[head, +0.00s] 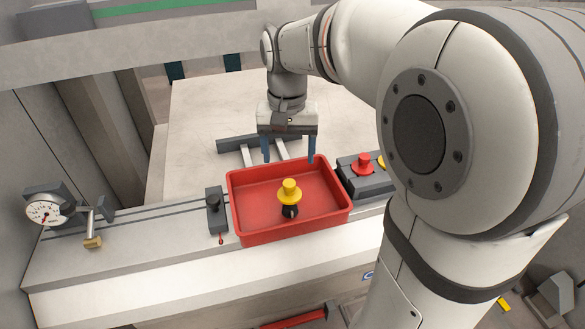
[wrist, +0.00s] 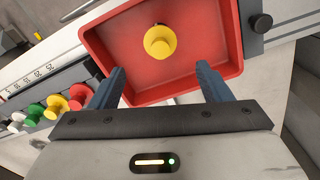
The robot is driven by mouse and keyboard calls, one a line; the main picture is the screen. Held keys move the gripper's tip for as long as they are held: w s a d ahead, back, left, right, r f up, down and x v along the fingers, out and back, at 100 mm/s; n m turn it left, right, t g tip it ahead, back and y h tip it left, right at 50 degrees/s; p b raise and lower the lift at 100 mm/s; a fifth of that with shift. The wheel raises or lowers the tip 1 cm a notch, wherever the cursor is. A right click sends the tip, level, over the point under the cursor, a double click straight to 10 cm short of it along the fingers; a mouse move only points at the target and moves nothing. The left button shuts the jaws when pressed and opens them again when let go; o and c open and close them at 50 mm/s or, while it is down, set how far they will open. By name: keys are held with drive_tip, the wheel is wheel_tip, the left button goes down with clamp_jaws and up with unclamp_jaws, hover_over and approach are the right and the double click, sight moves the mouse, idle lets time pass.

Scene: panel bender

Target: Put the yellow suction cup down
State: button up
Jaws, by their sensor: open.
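The yellow suction cup (head: 289,189) stands in the red tray (head: 244,222), near its middle, with a black part below the yellow. In the wrist view the yellow suction cup (wrist: 160,42) shows from above inside the red tray (wrist: 222,72), apart from the fingers. My gripper (head: 288,160) is open and empty, above and behind the cup at the tray's back side. In the wrist view both blue fingers of my gripper (wrist: 162,76) are spread wide with nothing between them.
A dial gauge (head: 44,211) is at the far left of the ledge. Bare ledge (head: 150,228) lies between gauge and block.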

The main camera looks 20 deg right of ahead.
drive_tip(key=s+f+n+t, duration=0.3)
drive_tip(key=s+f, duration=0.2)
drive_tip(key=s, duration=0.9)
drive_tip(key=shift+s+f+n, duration=0.2)
drive_tip(key=shift+s+n, duration=0.05)
drive_tip(key=shift+n, duration=0.05)
